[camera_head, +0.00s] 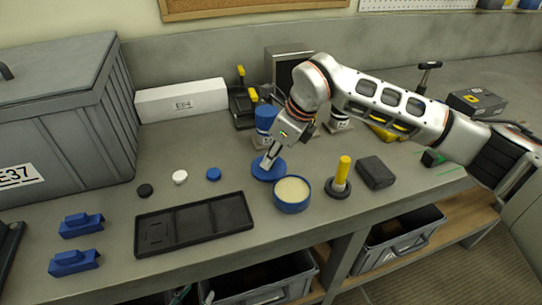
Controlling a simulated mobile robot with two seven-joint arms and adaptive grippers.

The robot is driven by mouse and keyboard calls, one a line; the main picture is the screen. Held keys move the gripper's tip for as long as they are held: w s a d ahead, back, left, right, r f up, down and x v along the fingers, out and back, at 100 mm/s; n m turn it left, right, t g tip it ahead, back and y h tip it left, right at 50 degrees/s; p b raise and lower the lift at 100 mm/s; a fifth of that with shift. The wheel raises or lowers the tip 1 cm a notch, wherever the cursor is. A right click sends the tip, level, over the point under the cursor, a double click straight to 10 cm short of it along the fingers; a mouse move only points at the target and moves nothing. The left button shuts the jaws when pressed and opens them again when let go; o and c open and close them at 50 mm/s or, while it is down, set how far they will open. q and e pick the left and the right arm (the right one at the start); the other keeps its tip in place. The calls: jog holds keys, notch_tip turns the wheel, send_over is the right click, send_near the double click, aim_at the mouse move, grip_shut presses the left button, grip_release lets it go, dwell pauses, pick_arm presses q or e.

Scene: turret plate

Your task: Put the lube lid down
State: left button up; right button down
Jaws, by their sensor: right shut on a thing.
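The lube lid (260,174) is a flat blue disc, just behind and left of an open blue tub (291,206) filled with pale cream lube. My right gripper (268,162) reaches in from the right, points down and is shut on the lid. The lid lies roughly level, at or very close to the bench top; I cannot tell whether it touches. The gripper hides part of it. My left gripper is not in view.
A yellow-handled tool (343,170) on a dark round base and a dark block (375,173) stand right of the tub. A black tray (195,224) lies to the left, with small caps (213,174) behind it. A blue container (265,120) stands behind the lid.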

jog(key=c, duration=2.4)
grip_release()
jog(key=shift+f, duration=0.15)
jog(key=o, duration=0.4)
jog(key=shift+o, duration=0.2)
jog(key=shift+r, duration=0.35)
jog(key=b+v, duration=0.1)
jog(key=v, duration=1)
jog(key=shift+d+r, duration=0.2)
jog(key=shift+r, duration=0.1)
jog(key=shift+s, duration=0.1)
